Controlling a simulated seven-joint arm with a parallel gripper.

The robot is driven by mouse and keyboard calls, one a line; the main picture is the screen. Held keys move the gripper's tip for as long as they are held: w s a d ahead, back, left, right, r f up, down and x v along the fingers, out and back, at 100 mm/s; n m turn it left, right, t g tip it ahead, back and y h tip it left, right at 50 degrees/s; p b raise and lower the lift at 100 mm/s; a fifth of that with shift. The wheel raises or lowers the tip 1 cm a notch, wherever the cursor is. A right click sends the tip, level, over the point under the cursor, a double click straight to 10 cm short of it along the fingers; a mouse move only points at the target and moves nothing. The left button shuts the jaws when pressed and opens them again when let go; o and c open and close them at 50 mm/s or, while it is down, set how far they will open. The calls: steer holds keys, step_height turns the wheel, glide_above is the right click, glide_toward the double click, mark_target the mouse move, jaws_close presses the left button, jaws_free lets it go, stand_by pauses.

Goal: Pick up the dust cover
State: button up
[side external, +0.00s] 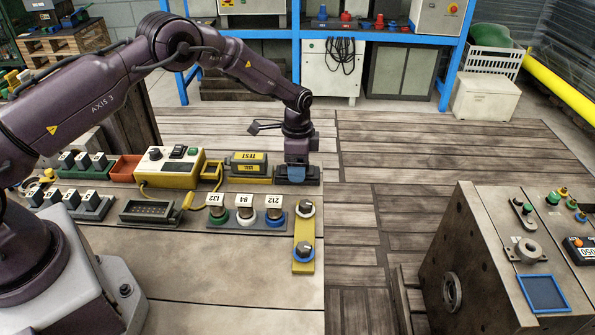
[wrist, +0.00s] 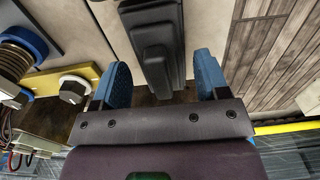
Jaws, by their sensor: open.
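The dust cover appears to be the long dark grey piece with a raised ridge in the wrist view (wrist: 158,40). In the side view it seems to be the low dark piece (side external: 285,183) at the bench's right edge, partly hidden by my gripper. My gripper (side external: 297,173) points down right over it. In the wrist view my gripper (wrist: 163,74) is open. Its blue fingers stand apart on either side of the dark piece, with gaps visible. I cannot tell how far the fingertips reach down beside it.
A rail with numbered knobs (side external: 243,224) and a TEST-labelled block (side external: 248,164) stand to the left. The floor (side external: 380,165) right of the bench is clear before a second bench (side external: 495,215).

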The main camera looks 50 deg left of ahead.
steer(key=c, duration=1)
steer(key=shift+c, duration=0.2)
steer(key=shift+r, duration=0.15)
